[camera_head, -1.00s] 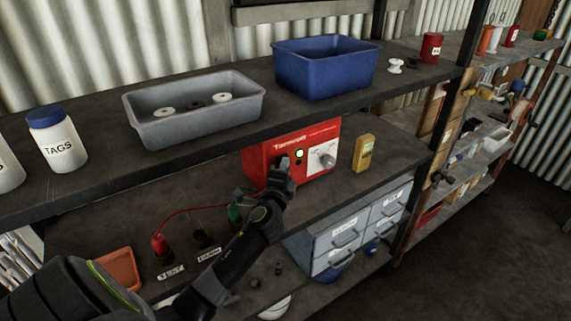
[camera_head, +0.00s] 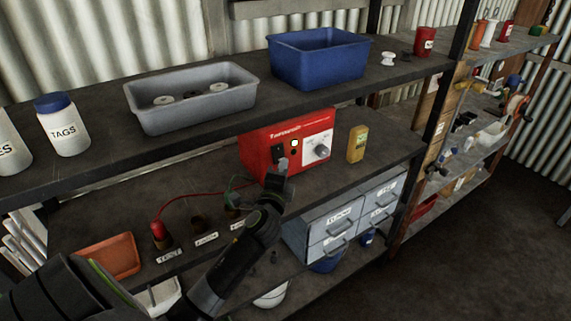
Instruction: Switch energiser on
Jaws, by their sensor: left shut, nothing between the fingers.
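The red energiser (camera_head: 262,157) stands on the middle shelf, with a white front panel and a grey knob (camera_head: 317,149). A small indicator (camera_head: 295,143) on its front looks pale with an orange tint. A dark switch area (camera_head: 278,152) is left of the indicator. My left gripper (camera_head: 283,164) is shut and empty, its tip just in front of and below the switch area. I cannot tell whether it touches the energiser. The switch's position is too small to read. My right gripper is out of view.
A red lead (camera_head: 195,195) runs from a red terminal (camera_head: 158,230) towards the energiser. A yellow device (camera_head: 357,144) stands to its right. Grey drawers (camera_head: 330,222) are below. The upper shelf overhangs with a grey tray (camera_head: 190,115) and blue bin (camera_head: 320,65).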

